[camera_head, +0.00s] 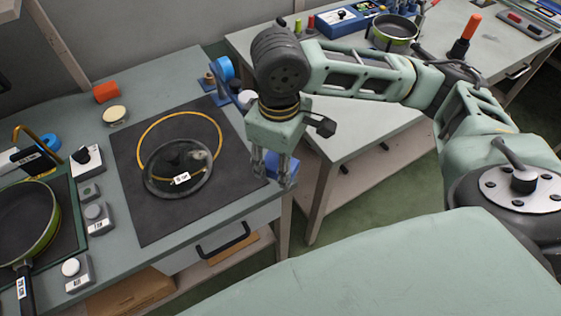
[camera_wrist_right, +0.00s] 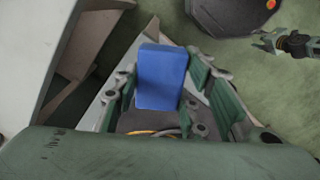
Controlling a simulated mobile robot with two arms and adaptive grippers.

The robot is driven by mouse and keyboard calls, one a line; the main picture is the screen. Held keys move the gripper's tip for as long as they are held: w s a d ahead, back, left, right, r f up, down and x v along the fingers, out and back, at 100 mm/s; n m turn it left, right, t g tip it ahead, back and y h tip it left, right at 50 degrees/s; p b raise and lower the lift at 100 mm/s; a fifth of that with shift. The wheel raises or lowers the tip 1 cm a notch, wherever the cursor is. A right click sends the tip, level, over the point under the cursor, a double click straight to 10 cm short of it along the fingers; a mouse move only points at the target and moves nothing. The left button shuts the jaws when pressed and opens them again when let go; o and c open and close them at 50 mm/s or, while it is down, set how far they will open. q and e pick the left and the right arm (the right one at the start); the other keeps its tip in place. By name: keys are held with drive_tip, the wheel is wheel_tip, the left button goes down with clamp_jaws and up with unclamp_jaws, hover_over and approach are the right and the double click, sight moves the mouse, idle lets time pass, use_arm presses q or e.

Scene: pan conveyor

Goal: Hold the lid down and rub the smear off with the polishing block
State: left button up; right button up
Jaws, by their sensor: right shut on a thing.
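The round glass lid (camera_head: 160,186) lies on the dark mat (camera_head: 150,222) on the left workbench, overlapping the lower part of a yellow ring outline (camera_head: 147,133). A white label sits near its middle. I cannot make out a smear on it. My right gripper (camera_head: 277,172) points down at the bench's right edge, to the right of the lid and apart from it. It is shut on the blue polishing block (camera_wrist_right: 162,78), which shows clearly between the fingers in the wrist view. A small gripper, apparently my left (camera_wrist_right: 268,42), shows at the wrist view's upper right; its jaws are unclear.
A green pan (camera_head: 28,222) and small labelled boxes (camera_head: 96,217) stand left of the mat. A second bench (camera_head: 365,122) stands to the right, across a gap.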

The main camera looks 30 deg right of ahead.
drive_tip(key=m, duration=0.1)
drive_tip(key=f+m+b, duration=0.1)
drive_tip(key=m, duration=0.1)
drive_tip(key=shift+w+a+m, duration=0.1)
drive_tip(key=shift+w+m, duration=0.1)
drive_tip(key=shift+m, duration=0.1)
drive_tip(key=m, duration=0.3)
drive_tip(key=shift+w+b, duration=0.15)
drive_tip(key=shift+b, duration=0.15)
drive_tip(key=w+a+r+p, duration=0.4)
drive_tip(key=w+a+p, duration=0.2)
drive_tip(key=w+p, duration=0.2)
drive_tip(key=w+a+r+p, duration=0.5)
drive_tip(key=w+a+p, duration=0.2)
drive_tip(key=p, duration=0.2)
drive_tip(key=shift+w, duration=0.4)
